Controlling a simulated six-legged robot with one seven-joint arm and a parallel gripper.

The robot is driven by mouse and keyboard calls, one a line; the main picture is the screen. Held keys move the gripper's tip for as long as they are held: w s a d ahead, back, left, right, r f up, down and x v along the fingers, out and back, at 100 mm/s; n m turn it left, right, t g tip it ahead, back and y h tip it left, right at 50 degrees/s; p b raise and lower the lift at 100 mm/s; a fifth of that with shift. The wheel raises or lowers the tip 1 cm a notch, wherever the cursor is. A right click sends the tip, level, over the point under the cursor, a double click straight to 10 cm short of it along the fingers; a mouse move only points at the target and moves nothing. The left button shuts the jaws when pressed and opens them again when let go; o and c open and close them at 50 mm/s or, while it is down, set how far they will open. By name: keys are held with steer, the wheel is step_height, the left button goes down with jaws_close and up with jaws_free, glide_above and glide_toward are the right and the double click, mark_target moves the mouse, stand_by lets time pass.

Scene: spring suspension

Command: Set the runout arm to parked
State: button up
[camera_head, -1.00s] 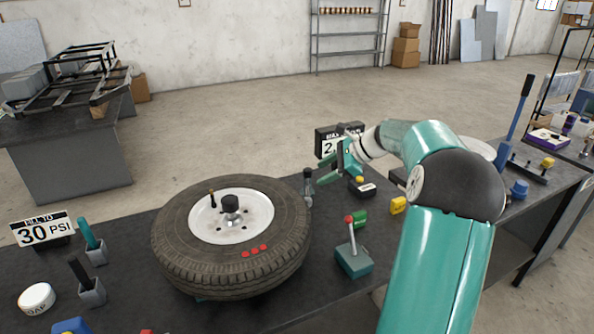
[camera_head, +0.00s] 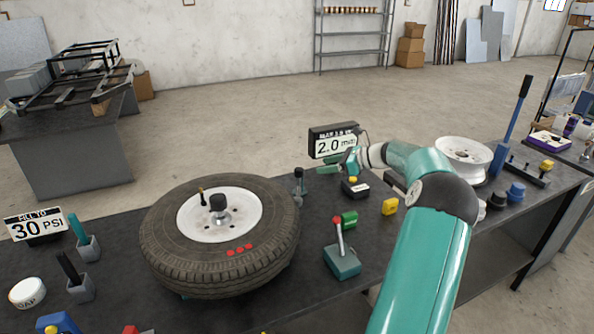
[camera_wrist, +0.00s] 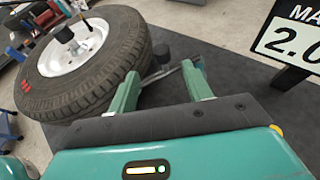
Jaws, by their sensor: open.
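A small post with a dark knob (camera_head: 298,176) stands at the right edge of the mounted tire (camera_head: 165,240); it seems to be the runout arm. In the wrist view, a dark knob (camera_wrist: 161,54) and a grey rod (camera_wrist: 160,74) show beside the tire, beyond and between my fingers. My gripper (camera_head: 330,166) is open and empty, to the right of the post and in front of the display (camera_head: 334,146); its fingers also show in the wrist view (camera_wrist: 162,76). Contact with the rod cannot be told. The display reads 2.0 mm.
A red-knobbed lever on a teal box (camera_head: 342,262), a green block (camera_head: 348,220), a yellow block (camera_head: 390,207) and a dark box with a yellow button (camera_head: 355,188) stand right of the tire.

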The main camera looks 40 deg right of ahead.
mark_target(301, 170)
steer(key=x, duration=1.1)
steer(key=shift+f, duration=0.1)
steer(key=shift+s, duration=0.1)
steer(key=shift+d, duration=0.1)
jaws_close()
